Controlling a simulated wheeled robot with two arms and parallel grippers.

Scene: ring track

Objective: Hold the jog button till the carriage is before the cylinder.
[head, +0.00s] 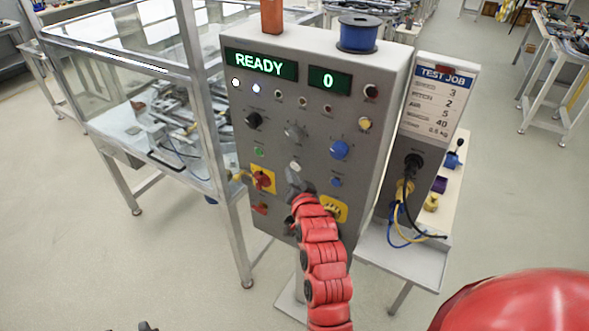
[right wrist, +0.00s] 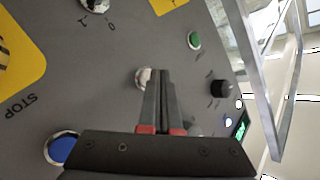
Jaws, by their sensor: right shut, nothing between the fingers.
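The grey control panel (head: 300,120) stands upright in the middle of the head view. Its displays read READY (head: 261,65) and 0 (head: 328,81). My right gripper (head: 292,172) is shut and empty, its tips at a white button (head: 296,166) low on the panel. In the right wrist view its fingers (right wrist: 164,72) partly cover that white button (right wrist: 143,78); I cannot tell whether they touch it. No jog label is legible. Metal machinery (head: 180,105) lies inside the clear enclosure; I cannot make out the carriage or cylinder. Dark tips at the bottom left edge may be my left gripper (head: 147,327).
A blue button (right wrist: 62,149), a green button (right wrist: 194,40) and a black knob (right wrist: 221,88) surround the white one. A yellow STOP plate (right wrist: 28,55) is nearby. The enclosure (head: 95,55) stands left; a TEST JOB sign (head: 440,95) stands right. The floor in front is clear.

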